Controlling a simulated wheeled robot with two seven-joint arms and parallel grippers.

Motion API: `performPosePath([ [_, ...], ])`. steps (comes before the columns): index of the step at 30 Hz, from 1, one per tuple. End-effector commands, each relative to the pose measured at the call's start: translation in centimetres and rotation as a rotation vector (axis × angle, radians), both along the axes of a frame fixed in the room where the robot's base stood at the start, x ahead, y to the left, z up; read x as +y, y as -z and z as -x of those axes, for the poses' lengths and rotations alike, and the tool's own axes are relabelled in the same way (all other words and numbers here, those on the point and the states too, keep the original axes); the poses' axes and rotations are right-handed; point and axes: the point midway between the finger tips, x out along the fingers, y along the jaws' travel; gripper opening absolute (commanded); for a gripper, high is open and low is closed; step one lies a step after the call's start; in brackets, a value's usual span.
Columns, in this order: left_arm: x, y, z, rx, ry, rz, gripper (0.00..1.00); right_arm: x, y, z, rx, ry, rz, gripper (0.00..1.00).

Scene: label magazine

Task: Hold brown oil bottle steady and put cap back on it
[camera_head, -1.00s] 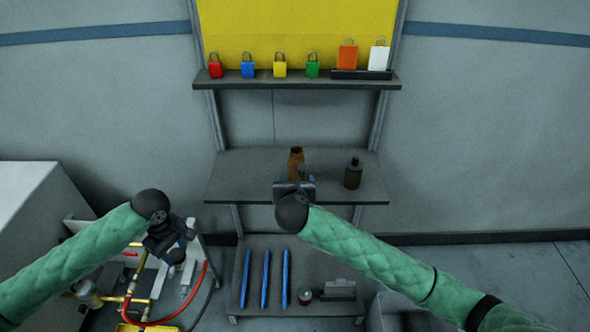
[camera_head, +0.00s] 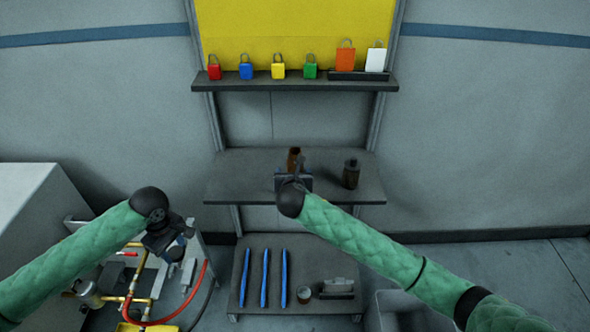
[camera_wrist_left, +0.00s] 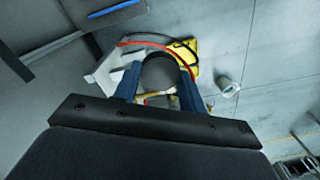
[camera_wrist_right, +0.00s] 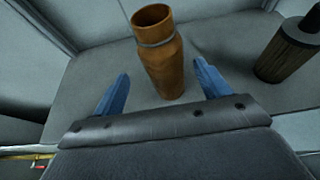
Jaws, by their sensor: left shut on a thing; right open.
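The brown oil bottle (camera_head: 294,158) stands upright and uncapped on the middle shelf; in the right wrist view its open neck (camera_wrist_right: 152,16) shows. My right gripper (camera_head: 294,178) is open just in front of it, with one blue finger on each side of the bottle in the right wrist view and gaps between. My left gripper (camera_head: 178,240) is low at the left, well away from the bottle. It is shut on a dark round piece, apparently the cap (camera_wrist_left: 160,72), seen between its blue fingers in the left wrist view.
A dark bottle (camera_head: 351,174) with a black top stands right of the brown bottle. Padlocks and tags line the shelf (camera_head: 300,84) above. Blue rods (camera_head: 264,278) and a small jar (camera_head: 304,291) are on the lower shelf. Piping with a red hose (camera_head: 196,293) lies below my left gripper.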

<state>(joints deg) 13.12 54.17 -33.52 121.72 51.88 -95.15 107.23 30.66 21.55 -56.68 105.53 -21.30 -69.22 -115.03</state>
Motion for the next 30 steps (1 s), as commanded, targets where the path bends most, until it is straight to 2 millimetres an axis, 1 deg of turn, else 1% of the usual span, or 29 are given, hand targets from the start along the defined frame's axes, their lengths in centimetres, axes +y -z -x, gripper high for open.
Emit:
performPosePath([
  [7, 0.0, -1.4, 0.0, 0.0, 0.0, 0.0, 0.2, -0.5, 0.1, -3.0, 0.001, 0.001, -0.001, 0.76],
  [12, 0.0, -1.6, 0.0, 0.0, 0.0, 0.0, 0.2, -0.5, 1.1, -4.6, 0.001, 0.001, 0.001, 0.76],
  [16, 0.0, -1.7, 0.0, 0.0, 0.0, 0.0, 0.2, -0.5, 1.3, -5.0, 0.001, 0.001, 0.001, 0.76],
  [25, 0.0, -1.6, 0.0, 0.0, 0.0, 0.0, 0.2, -0.5, 1.3, -4.9, 0.001, 0.001, 0.001, 0.76],
  [29, 0.0, -1.6, 0.0, 0.0, 0.0, 0.0, 0.2, -0.5, 1.3, -4.9, 0.001, 0.001, 0.001, 0.5],
  [30, 0.0, -1.6, 0.0, 0.0, 0.0, 0.0, 0.2, -0.5, 1.3, -4.9, 0.001, 0.001, 0.001, 0.42],
])
